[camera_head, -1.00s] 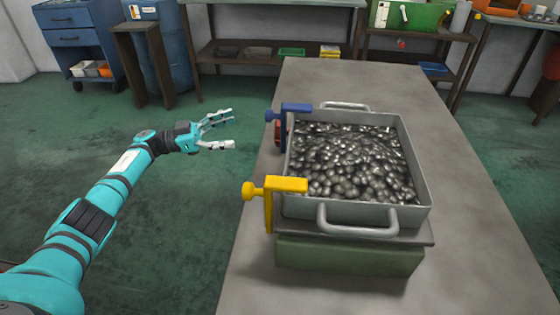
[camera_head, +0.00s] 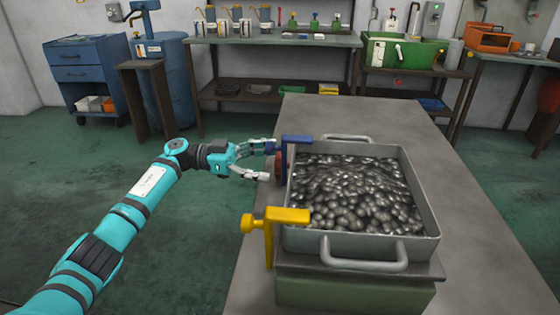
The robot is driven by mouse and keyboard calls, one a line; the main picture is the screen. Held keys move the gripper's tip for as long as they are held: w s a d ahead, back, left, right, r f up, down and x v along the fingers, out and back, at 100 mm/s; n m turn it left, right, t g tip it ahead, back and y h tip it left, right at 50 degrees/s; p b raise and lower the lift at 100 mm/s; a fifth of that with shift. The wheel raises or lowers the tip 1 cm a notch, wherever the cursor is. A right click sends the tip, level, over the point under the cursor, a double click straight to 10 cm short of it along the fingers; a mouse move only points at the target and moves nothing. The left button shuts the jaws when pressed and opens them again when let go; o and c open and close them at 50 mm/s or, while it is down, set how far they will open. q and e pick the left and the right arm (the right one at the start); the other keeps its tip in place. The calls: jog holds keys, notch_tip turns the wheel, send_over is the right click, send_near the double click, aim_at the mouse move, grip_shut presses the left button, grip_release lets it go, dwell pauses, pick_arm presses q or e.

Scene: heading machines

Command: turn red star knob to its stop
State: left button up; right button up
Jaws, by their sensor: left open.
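The red star knob (camera_head: 278,165) shows as a small red patch at the left side of the metal tray (camera_head: 427,205), just under the arm of the blue clamp (camera_head: 297,138). Most of it is hidden by the clamp and my fingers, so its points cannot be made out. My left gripper (camera_head: 268,161) is open, its fingers pointing right at the knob, one finger higher and one lower. The fingertips are at or very near the knob; I cannot tell whether they touch it. My right gripper is not in view.
The tray is full of dark shiny metal pieces and stands on a green block (camera_head: 355,294) on the grey table (camera_head: 470,215). A yellow clamp (camera_head: 288,215) grips its near left corner. The table is clear to the right. Shelves and a workbench (camera_head: 275,41) stand behind.

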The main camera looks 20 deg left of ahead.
pick_arm(q)
jog(key=shift+w+d, duration=0.2)
jog(key=shift+d, duration=0.7)
jog(key=shift+w+d, duration=0.15)
jog(key=shift+d, duration=0.7)
jog(key=c, duration=1.1)
